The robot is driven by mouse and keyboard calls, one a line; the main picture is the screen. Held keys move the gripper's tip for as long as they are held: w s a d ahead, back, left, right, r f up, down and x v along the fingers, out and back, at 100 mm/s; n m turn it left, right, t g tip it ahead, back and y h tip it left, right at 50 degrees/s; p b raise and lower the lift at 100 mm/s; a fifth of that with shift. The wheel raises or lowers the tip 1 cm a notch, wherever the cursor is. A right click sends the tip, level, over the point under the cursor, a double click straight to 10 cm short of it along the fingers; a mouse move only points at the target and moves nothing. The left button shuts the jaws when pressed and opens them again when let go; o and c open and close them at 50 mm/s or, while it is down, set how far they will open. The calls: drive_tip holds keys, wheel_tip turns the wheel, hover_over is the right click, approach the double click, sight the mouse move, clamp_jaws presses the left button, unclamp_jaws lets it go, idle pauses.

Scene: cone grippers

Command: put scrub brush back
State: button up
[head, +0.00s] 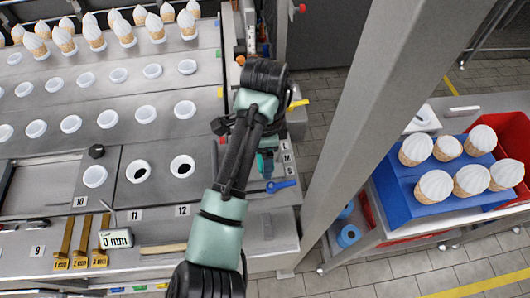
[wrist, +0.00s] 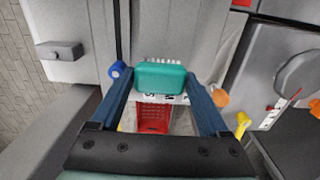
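The scrub brush (wrist: 160,77) is a teal block with white bristles along its upper edge in the wrist view. It sits between the tips of the two blue fingers of my gripper (wrist: 159,82) and fills the gap from side to side. My gripper looks shut on it. In the head view my arm hides most of the gripper; a small teal patch (head: 265,163) shows beside the S, M, L labels, likely the brush. I cannot tell from these views whether the brush touches anything below.
A blue valve handle (head: 281,186) and a yellow one (head: 298,104) stick out near my gripper. A grey post (head: 365,110) stands right. The cone machine (head: 110,130) fills the left.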

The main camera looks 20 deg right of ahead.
drive_tip(key=shift+o, duration=1.3)
